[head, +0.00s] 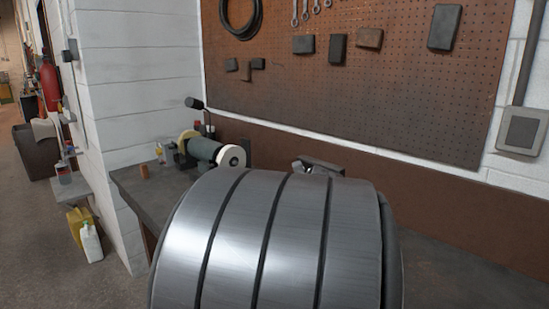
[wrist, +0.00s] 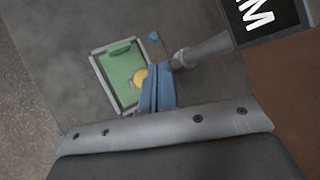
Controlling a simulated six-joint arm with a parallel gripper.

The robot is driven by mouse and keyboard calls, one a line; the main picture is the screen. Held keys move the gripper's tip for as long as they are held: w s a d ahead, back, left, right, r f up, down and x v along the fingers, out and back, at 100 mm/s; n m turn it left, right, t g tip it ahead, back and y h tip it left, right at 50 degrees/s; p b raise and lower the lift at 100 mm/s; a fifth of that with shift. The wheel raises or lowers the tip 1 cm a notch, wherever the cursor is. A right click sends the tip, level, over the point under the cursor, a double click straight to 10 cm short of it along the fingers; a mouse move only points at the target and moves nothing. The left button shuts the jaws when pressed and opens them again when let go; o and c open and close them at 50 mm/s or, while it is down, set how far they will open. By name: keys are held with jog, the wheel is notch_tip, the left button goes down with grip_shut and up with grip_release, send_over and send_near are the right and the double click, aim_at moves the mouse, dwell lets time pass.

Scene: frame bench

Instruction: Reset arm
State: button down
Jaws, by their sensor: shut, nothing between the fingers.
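My gripper (wrist: 159,72) shows in the wrist view as two blue fingers side by side, shut with nothing between them. To its left on the grey bench top (wrist: 75,60) lies a green rectangular panel (wrist: 117,68) with a pale grey frame (wrist: 98,73) around it. A yellow round thing (wrist: 140,76) shows at the panel's right edge, just left of the fingers and partly hidden by them. A small blue piece (wrist: 153,36) lies above the frame's top right corner. In the head view my gripper and the frame are not visible; my arm's metal body covers the bench middle.
A grey cylindrical part (wrist: 205,48) reaches close to the fingers' right side. A dark panel with white letters (wrist: 262,18) is at the top right. In the head view a bench grinder (head: 207,150) stands at the bench's back left, below a pegboard (head: 390,75) with tools.

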notch_tip(320, 180, down, 4)
jog(key=shift+f, duration=0.1)
notch_tip(320, 180, up, 9)
jog(key=s+d+r+g+y, duration=0.3)
jog(key=d+g, duration=0.2)
jog(key=g, duration=0.1)
jog(key=shift+s+r+n+y, duration=0.3)
jog(key=shift+s+r, duration=0.1)
dwell(0.6)
jog(key=c, duration=2.2)
grip_release()
